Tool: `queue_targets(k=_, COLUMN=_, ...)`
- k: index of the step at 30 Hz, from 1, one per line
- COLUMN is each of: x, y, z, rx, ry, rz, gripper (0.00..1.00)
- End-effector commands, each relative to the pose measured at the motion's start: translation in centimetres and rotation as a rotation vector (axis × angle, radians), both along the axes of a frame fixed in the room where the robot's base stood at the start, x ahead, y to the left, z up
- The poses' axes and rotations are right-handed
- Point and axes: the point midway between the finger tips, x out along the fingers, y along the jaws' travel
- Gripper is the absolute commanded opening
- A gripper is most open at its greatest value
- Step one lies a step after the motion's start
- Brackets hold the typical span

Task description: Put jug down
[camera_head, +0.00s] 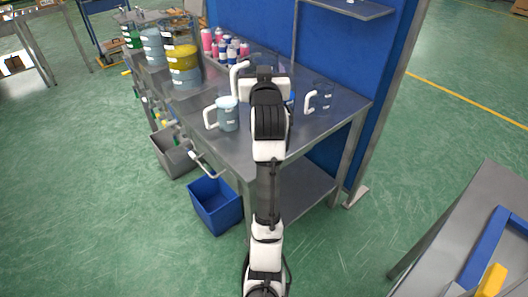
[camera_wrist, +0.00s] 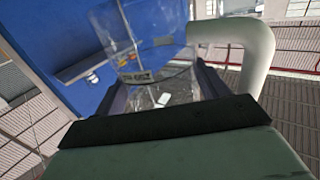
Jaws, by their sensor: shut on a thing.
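My gripper (camera_wrist: 162,90) is shut on a clear jug (camera_wrist: 150,62) with a thick white handle (camera_wrist: 238,35). In the wrist view the jug lies between the two dark fingers, its handle to the right, and it looks clear and empty. In the head view my wrist covers most of the held jug; its white handle (camera_head: 237,78) shows on the left, over the back of the metal table (camera_head: 290,140). Whether the jug touches the table is hidden.
A jug with grey-blue contents (camera_head: 229,117) stands at the table's front left. Another clear jug (camera_head: 323,99) stands at the right. Pink, white and blue cans (camera_head: 222,48) stand at the back left, near stacked containers (camera_head: 184,58). A blue panel (camera_head: 340,50) rises behind.

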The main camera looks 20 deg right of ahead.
Motion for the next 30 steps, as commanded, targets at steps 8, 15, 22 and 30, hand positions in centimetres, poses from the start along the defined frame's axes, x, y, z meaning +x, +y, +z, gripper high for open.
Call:
queue_targets(k=8, x=0.0, y=0.0, z=-3.2, rx=0.000, ry=0.000, rz=0.000, gripper=0.31)
queue_targets(k=15, x=-0.1, y=0.0, z=-8.5, rx=0.003, ry=0.006, rz=-0.001, gripper=0.31)
queue_targets(k=22, x=-0.1, y=0.0, z=-14.5, rx=0.005, ry=0.005, rz=-0.001, gripper=0.31)
queue_targets(k=30, x=-0.1, y=0.0, z=-18.1, rx=0.000, ry=-0.001, rz=0.000, gripper=0.31)
